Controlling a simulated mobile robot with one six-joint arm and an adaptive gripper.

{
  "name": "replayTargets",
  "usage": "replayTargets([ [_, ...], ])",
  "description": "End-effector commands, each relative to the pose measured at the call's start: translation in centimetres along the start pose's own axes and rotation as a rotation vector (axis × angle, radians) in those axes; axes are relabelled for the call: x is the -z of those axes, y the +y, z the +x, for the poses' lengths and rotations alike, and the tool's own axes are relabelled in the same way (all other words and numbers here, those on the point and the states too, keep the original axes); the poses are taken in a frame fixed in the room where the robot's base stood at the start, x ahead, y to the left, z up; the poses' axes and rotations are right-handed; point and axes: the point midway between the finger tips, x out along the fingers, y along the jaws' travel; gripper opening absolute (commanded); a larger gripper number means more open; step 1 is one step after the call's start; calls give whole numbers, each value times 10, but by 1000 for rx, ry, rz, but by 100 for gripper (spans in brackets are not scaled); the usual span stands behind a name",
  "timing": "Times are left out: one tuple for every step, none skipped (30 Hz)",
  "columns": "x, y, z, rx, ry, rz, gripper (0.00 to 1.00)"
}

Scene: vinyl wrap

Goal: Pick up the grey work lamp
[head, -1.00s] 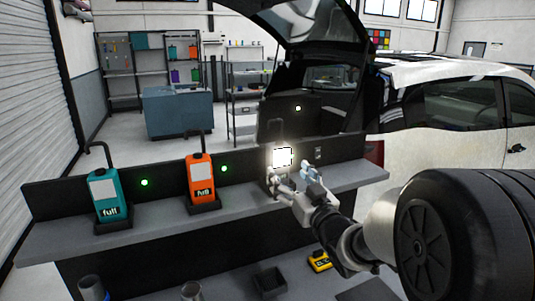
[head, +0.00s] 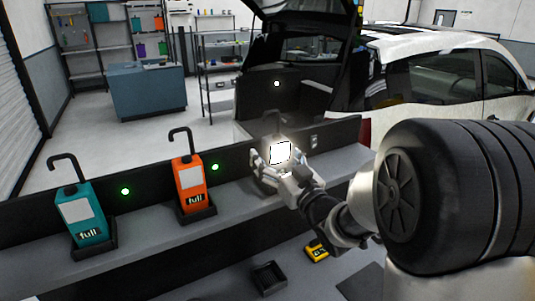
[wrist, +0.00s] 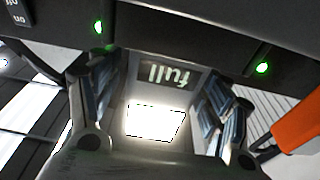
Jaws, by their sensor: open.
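The grey work lamp (head: 279,153) stands at the right part of the shelf, its front panel lit bright white and its hook rising above. In the wrist view the lamp (wrist: 155,121) shows its glowing panel and an upside-down "full" label. My gripper (head: 277,166) is open, with one finger at each side of the lamp. In the wrist view my gripper (wrist: 158,98) has its blue-grey finger pads left and right of the lamp. I cannot tell whether the pads touch it. The lamp's lower part is hidden by my gripper in the head view.
An orange lamp (head: 190,180) and a teal lamp (head: 82,215) stand in dark holders to the left on the grey shelf (head: 140,238). A dark back panel (head: 235,160) runs behind them. A yellow tool (head: 317,251) and a black tray (head: 270,278) lie below. A white car (head: 440,75) stands behind.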

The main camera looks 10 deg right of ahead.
Motion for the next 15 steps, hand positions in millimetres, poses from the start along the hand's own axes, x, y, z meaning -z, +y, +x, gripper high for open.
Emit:
replayTargets([
  [0,0,0,0,0,0,72],
  [0,0,0,0,0,0,72],
  [0,0,0,0,0,0,72],
  [0,0,0,0,0,0,70],
  [0,0,0,0,0,0,68],
  [-1,0,0,0,0,0,66],
  [-1,0,0,0,0,0,64],
  [-1,0,0,0,0,0,62],
  [-1,0,0,0,0,0,59],
  [-1,0,0,0,0,0,57],
  [-1,0,0,0,0,0,55],
  [-1,0,0,0,0,0,52],
  [0,0,0,0,0,0,50],
  [0,0,0,0,0,0,48],
  [0,0,0,0,0,0,46],
])
